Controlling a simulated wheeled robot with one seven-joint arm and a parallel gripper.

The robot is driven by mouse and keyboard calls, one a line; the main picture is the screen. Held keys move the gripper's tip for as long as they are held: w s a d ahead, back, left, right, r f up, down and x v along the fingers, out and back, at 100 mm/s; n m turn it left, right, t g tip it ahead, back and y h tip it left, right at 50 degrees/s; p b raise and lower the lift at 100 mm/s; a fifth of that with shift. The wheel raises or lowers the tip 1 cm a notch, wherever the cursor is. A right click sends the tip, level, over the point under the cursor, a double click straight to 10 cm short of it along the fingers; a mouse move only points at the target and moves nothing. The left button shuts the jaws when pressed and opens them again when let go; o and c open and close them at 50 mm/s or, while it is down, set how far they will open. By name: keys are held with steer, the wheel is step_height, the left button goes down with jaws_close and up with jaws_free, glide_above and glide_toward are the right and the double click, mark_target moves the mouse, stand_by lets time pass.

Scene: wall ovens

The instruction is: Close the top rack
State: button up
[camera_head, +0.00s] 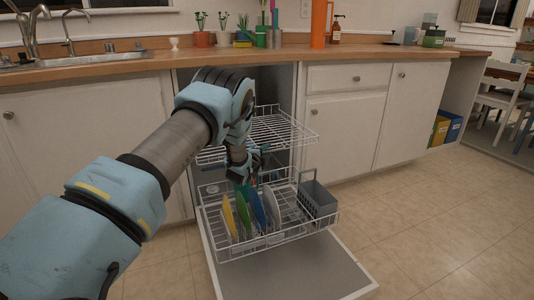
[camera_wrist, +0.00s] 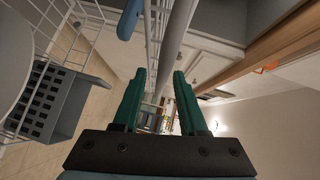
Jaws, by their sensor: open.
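The top rack (camera_head: 285,130) is a white wire rack that sticks partway out of the open dishwasher, above the bottom rack. My gripper (camera_head: 247,172) hangs at the top rack's front left part, with my arm hiding some of the rack. In the wrist view my gripper (camera_wrist: 159,85) is open, its two green fingers apart and nothing seen between them. A wire edge and a grey bar pass just beyond the fingertips; I cannot tell whether they touch.
The bottom rack (camera_head: 270,241) is pulled out over the lowered dishwasher door (camera_head: 300,272), holding several coloured plates and a grey cutlery basket (camera_head: 317,199). The counter (camera_head: 240,56) runs above. The tiled floor (camera_head: 430,215) at right is clear.

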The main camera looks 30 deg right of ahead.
jaws_close()
stand_by(1.3)
